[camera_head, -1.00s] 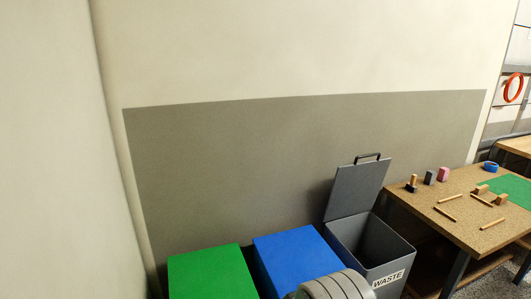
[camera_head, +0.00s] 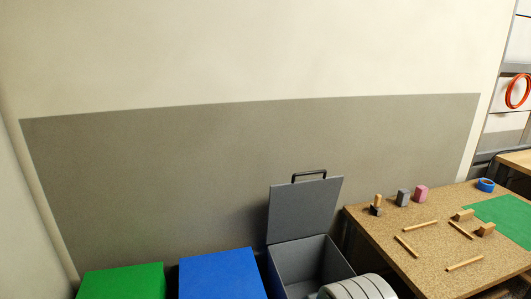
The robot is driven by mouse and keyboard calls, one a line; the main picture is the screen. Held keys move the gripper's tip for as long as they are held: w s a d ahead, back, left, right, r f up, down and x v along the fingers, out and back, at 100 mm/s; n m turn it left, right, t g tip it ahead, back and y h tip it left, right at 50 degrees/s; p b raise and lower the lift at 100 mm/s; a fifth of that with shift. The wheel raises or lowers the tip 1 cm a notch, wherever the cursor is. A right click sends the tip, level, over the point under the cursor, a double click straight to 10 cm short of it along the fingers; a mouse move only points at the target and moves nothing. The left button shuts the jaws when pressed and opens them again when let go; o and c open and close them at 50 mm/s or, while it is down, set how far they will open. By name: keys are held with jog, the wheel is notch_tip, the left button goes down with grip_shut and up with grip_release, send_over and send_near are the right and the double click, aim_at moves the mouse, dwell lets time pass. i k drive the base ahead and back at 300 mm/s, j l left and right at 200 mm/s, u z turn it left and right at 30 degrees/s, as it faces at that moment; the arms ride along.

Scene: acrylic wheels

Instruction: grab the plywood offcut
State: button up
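On the speckled workbench (camera_head: 382,238) at the right lie two small light-wood blocks, one (camera_head: 463,215) at the left edge of the green mat and one (camera_head: 486,230) just in front of it. Several thin wooden sticks (camera_head: 420,225) lie loose around them. I cannot tell which wooden piece is the plywood offcut. My gripper is not in view; only a rounded grey part of my own arm (camera_head: 358,289) shows at the bottom edge.
An open grey bin (camera_head: 300,262) with its lid raised stands left of the workbench. Blue (camera_head: 220,274) and green (camera_head: 123,282) bins stand further left. A grey block (camera_head: 403,197), a pink block (camera_head: 420,194) and blue tape (camera_head: 487,185) sit along the bench's back.

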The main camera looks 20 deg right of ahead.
aim_at(468, 214)
jog(key=k+l, duration=0.1)
jog(key=l, duration=1)
jog(key=k+l, duration=0.15)
jog(key=l, duration=0.95)
jog(key=i+l, duration=0.1)
jog(key=l, duration=1.95)
jog(key=i+l, duration=0.85)
jog(key=l, duration=0.15)
